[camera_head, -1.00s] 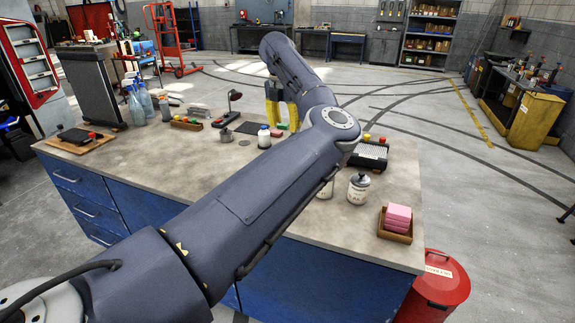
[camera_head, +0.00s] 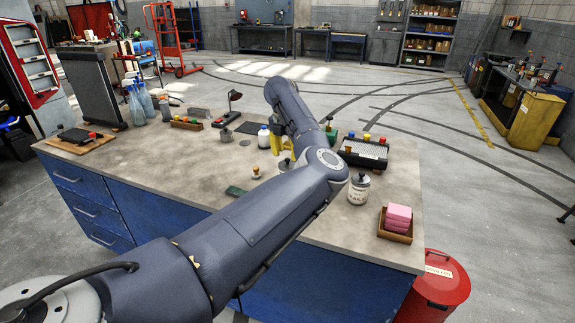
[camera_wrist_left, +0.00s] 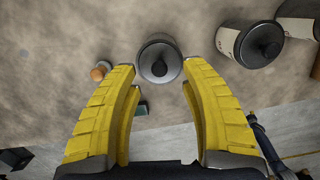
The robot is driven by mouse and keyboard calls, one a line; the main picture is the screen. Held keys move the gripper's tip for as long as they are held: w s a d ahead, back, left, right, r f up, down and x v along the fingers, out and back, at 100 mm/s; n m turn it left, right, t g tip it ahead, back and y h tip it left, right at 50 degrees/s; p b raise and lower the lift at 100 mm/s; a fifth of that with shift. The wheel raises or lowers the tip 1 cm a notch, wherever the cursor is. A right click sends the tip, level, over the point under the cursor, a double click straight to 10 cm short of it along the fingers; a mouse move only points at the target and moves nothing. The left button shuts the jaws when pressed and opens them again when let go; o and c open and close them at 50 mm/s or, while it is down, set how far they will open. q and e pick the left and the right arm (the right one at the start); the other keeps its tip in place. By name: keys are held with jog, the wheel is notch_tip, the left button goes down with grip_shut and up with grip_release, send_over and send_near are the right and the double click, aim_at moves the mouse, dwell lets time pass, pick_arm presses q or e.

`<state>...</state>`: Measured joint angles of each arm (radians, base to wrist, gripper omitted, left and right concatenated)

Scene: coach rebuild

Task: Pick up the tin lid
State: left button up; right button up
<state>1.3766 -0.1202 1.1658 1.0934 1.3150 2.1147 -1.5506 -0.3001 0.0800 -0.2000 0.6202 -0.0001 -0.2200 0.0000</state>
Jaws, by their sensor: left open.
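My left gripper (camera_head: 282,146) has yellow fingers and reaches over the workbench, partly hidden by my own arm in the head view. In the left wrist view the gripper (camera_wrist_left: 158,70) is open. A round grey lid (camera_wrist_left: 160,48) with a dark knob lies between and just beyond its fingertips, with nothing gripped. I cannot tell whether a tin is under it. Pale tins with dark knobbed lids stand to its right in the wrist view, one with its lid (camera_wrist_left: 262,44) clear. In the head view a tin (camera_head: 358,190) stands right of my arm. My right gripper is out of view.
The workbench (camera_head: 130,165) holds a pink stack in a wooden tray (camera_head: 394,234), a dark case (camera_head: 364,152), a green block (camera_head: 235,190), a small orange-topped piece (camera_head: 256,171) and spray bottles (camera_head: 147,101). A red bin (camera_head: 437,283) stands off the bench's right end. The bench's left middle is mostly clear.

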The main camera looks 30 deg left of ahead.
aim_at(287, 159)
pick_arm(q)
jog(key=shift+w+f, duration=0.2)
jog(key=shift+f, duration=1.5)
jog(key=shift+c, duration=0.4)
grip_shut()
